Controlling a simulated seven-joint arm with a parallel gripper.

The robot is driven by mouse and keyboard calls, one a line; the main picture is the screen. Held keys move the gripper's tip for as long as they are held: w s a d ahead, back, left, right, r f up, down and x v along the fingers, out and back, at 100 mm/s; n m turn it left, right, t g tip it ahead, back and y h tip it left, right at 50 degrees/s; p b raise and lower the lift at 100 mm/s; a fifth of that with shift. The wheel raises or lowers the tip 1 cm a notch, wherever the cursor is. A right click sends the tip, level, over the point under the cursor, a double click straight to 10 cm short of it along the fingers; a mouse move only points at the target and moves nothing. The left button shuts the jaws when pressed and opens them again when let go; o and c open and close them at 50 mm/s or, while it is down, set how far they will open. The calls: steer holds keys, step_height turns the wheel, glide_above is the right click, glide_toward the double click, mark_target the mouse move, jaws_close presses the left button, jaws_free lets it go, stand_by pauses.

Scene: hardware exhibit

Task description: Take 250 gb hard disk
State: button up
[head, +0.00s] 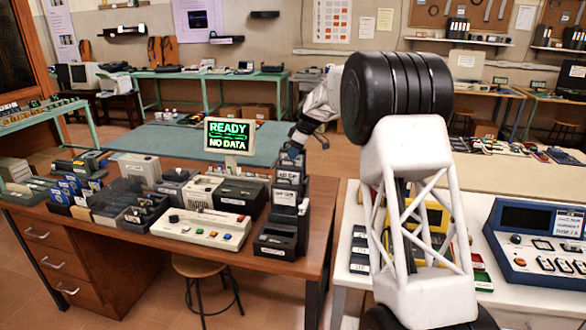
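A small upright stack of dark, block-like units with pale labels (286,198) stands near the right end of the brown wooden desk. The label print is too small to read, so I cannot tell which unit is the 250 GB hard disk. My gripper (291,150) is at the top of this stack, pointing down, touching or just above the uppermost unit. Its fingers are dark against the dark units, so I cannot tell whether they are open or shut on one. A dark open holder (277,240) stands at the foot of the stack.
On the desk (140,245), a beige console with coloured buttons (200,229) stands left of the stack. A sign reading "READY NO DATA" (229,136) stands behind. Several racks of cartridges (75,190) fill the left side. A blue console (540,245) is on the white table at right.

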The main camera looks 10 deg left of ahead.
jaws_close()
steer(key=shift+r, duration=0.1)
stand_by(1.0)
